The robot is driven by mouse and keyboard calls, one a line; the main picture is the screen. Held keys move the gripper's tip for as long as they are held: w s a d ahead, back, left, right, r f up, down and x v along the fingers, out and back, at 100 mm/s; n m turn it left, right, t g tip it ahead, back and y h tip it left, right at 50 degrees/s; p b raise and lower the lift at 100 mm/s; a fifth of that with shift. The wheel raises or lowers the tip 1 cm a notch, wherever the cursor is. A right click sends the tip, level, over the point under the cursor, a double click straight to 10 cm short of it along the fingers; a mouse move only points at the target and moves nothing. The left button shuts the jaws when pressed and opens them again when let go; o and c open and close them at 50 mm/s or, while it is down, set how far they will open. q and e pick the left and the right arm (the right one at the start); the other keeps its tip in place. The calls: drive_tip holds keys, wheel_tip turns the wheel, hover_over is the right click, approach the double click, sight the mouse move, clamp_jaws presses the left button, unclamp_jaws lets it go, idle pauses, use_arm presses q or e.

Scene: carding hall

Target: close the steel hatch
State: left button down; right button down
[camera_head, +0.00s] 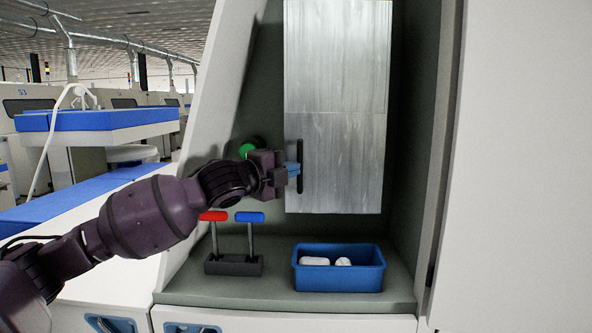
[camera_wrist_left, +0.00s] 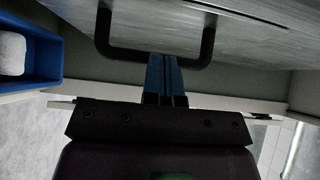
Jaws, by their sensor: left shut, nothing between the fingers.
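The steel hatch (camera_head: 340,165) is a brushed grey metal panel, upright in the recess of a light machine housing. Its surface also shows in the left wrist view (camera_wrist_left: 260,50). A dark bar handle (camera_head: 300,176) stands at its left edge; in the left wrist view the handle (camera_wrist_left: 208,42) is U-shaped. My left gripper (camera_head: 295,169) is at this handle, with its blue fingers (camera_wrist_left: 165,78) shut and nothing between them. The fingertips overlap the handle bar in view; I cannot tell whether they touch it. My right gripper is not in view.
Below the hatch, a blue bin (camera_head: 338,280) with white pieces stands on the ledge. Left of it are a red-topped lever (camera_head: 213,216) and a blue-topped lever (camera_head: 249,217). Housing walls flank the recess.

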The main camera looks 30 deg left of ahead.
use_arm(q)
drive_tip(key=s+a+b, duration=0.1)
drive_tip(key=s, duration=0.6)
drive_tip(key=shift+s+a, duration=0.15)
drive_tip(key=shift+s, duration=0.1)
idle(0.5)
